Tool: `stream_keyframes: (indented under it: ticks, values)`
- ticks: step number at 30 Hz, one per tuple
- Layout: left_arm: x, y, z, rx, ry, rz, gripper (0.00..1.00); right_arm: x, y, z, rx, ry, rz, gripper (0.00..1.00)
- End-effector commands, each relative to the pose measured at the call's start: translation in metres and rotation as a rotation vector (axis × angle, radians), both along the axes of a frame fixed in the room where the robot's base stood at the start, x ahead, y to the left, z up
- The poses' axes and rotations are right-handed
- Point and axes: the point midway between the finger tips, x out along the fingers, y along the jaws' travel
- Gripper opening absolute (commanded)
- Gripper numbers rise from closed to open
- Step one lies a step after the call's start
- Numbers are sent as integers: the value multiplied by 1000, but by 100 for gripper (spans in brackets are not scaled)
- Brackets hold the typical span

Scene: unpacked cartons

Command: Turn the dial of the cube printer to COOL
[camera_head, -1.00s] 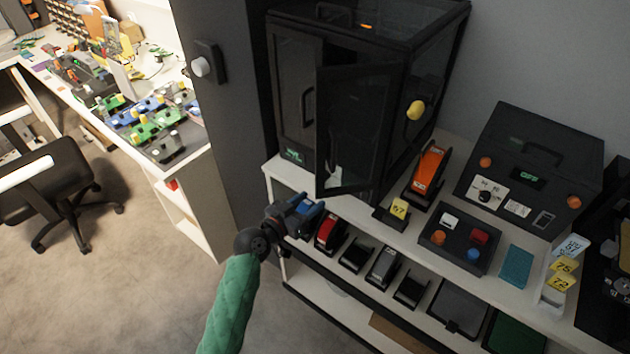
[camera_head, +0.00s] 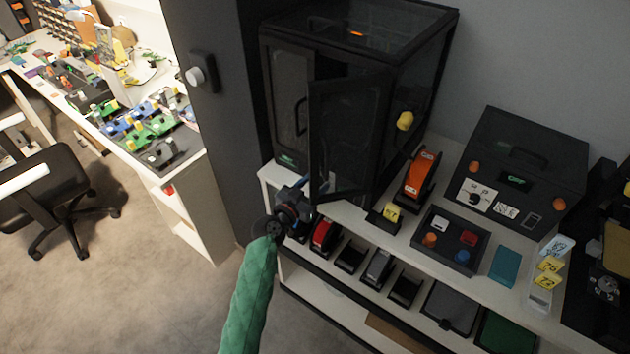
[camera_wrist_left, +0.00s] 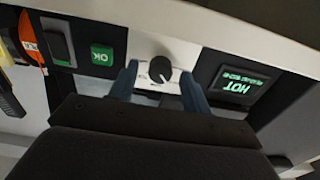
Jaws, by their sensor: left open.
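The cube printer (camera_head: 345,120) is a large black glass-sided cabinet on the white shelf, its front door swung open. In the left wrist view its small black dial (camera_wrist_left: 161,69) sits on a pale plate, with a short white mark toward the lower right. The dial is hidden in the head view. My right gripper is not seen.
A green OK label (camera_wrist_left: 101,54) is beside the dial plate. The open door (camera_head: 345,135) stands just right of my gripper. An orange device (camera_head: 418,173), a button box (camera_head: 450,240) and another black machine (camera_head: 525,160) with its own dial stand to the right.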

Motion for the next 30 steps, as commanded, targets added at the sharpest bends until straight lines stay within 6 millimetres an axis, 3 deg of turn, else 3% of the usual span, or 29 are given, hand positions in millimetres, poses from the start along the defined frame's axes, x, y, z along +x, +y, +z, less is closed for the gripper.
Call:
stream_keyframes:
  ticks: [12,13,20,30]
  values:
    - [7,-5,-1,0,1,0,48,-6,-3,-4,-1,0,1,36]
    - [7,-5,-1,0,1,0,46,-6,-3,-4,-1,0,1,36]
    - [7,-5,-1,0,1,0,3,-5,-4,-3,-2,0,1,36]
    - [7,-4,-1,-39,28,0,4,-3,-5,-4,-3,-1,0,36]
